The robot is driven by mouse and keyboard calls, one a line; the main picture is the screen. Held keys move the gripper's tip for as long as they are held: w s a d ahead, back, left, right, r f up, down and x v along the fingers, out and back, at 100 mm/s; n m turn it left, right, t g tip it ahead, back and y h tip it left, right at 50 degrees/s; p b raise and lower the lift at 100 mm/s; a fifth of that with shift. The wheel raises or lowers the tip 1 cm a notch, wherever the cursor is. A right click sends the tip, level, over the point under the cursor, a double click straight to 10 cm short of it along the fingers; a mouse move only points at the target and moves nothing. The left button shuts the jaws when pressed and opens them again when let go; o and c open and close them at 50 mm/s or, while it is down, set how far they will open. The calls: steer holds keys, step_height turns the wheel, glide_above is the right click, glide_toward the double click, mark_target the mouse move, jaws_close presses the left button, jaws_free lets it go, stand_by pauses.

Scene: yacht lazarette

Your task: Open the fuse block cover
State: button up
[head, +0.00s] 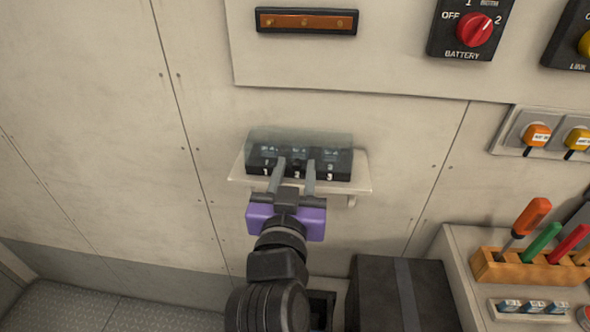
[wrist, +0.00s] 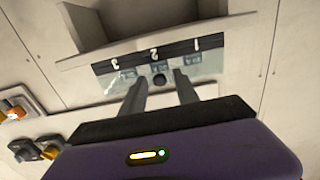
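The fuse block (head: 338,166) is a black box on a small cream shelf on the wall, marked with white numbers 1, 2 and 3. Its clear cover (head: 300,141) looks like a transparent lid over the top and back; its exact angle is hard to tell. In the wrist view the numbered block (wrist: 155,54) shows upside down with the clear cover (wrist: 122,82) in front of it. My gripper (head: 294,163) is at the front of the block, its two grey fingers apart with nothing seen between them. In the wrist view the fingertips (wrist: 162,82) overlap the cover; contact cannot be told.
The shelf (head: 362,186) juts from the wall. A battery switch (head: 474,30) and a brown strip (head: 306,21) are above. A dark box (head: 400,290) stands below right, beside a bench with a tool rack (head: 510,268). The wall to the left is clear.

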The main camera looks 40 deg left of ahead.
jaws_close()
stand_by(1.2)
